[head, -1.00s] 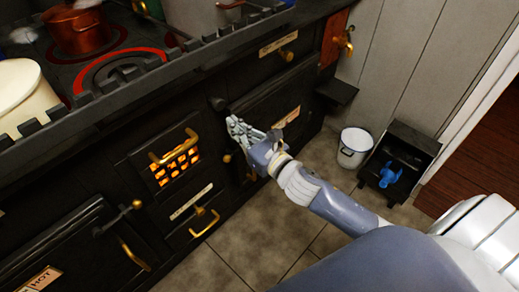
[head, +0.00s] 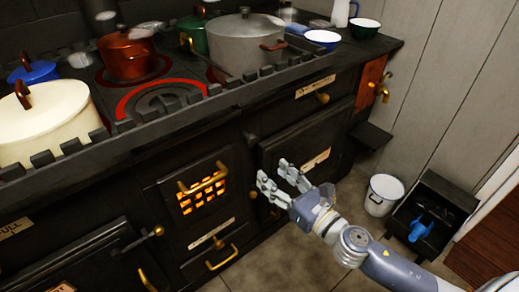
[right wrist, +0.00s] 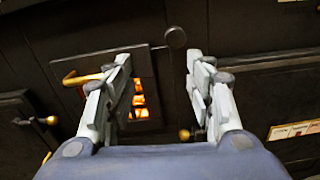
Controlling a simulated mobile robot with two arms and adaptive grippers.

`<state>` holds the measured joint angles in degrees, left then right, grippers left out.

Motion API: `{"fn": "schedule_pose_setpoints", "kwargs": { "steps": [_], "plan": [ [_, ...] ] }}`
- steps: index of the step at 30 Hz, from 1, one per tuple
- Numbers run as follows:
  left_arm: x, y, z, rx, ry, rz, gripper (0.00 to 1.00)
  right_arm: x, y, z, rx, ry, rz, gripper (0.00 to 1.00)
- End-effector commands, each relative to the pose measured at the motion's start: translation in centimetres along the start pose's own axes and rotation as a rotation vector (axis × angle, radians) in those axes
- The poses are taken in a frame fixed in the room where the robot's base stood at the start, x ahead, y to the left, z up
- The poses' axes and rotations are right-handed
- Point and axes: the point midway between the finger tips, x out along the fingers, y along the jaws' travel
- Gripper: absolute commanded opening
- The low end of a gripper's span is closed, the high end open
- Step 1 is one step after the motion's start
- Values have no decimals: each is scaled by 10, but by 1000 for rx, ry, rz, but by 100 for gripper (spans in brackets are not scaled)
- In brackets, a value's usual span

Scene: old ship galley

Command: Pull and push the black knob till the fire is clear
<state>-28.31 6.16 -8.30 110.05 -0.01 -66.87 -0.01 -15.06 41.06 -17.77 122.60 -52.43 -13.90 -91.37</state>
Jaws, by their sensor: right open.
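The black knob (right wrist: 175,38) is a small round knob on the dark stove front, seen in the right wrist view just beyond and between my fingertips. In the head view it is a faint dark knob (head: 250,138) right of the fire door. The fire (head: 204,187) glows orange behind a barred window in that door; part of it shows in the right wrist view (right wrist: 139,100), partly behind a finger. My right gripper (head: 274,174) is open and empty in front of the stove, with its fingers apart and pointing at the front. My left gripper is not in view.
Brass handles (head: 202,178) stick out from the stove front. Pots, such as a cream pot (head: 45,125) and a grey pot (head: 243,48), stand on top behind a toothed rail. A white bucket (head: 383,195) and a coal box (head: 432,215) stand on the floor at right.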

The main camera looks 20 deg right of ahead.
Motion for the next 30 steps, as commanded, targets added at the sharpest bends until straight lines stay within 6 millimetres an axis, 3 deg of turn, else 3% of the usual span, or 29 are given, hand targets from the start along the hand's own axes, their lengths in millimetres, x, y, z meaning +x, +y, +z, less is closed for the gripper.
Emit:
{"fn": "schedule_pose_setpoints", "kwargs": {
  "steps": [4, 12, 17, 20, 30],
  "plan": [
    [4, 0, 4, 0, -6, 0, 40, 19, -14, 6, 25, 0, 37, 49],
    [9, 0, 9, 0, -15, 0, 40, 31, -33, 12, 67, 2, 59, 49],
    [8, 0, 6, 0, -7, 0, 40, 39, -34, 13, 76, 0, 59, 49],
    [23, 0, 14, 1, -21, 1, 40, 50, -33, 14, 78, -1, 59, 49],
    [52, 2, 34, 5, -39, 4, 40, 105, -30, 14, 77, -1, 59, 49]
  ]
}}
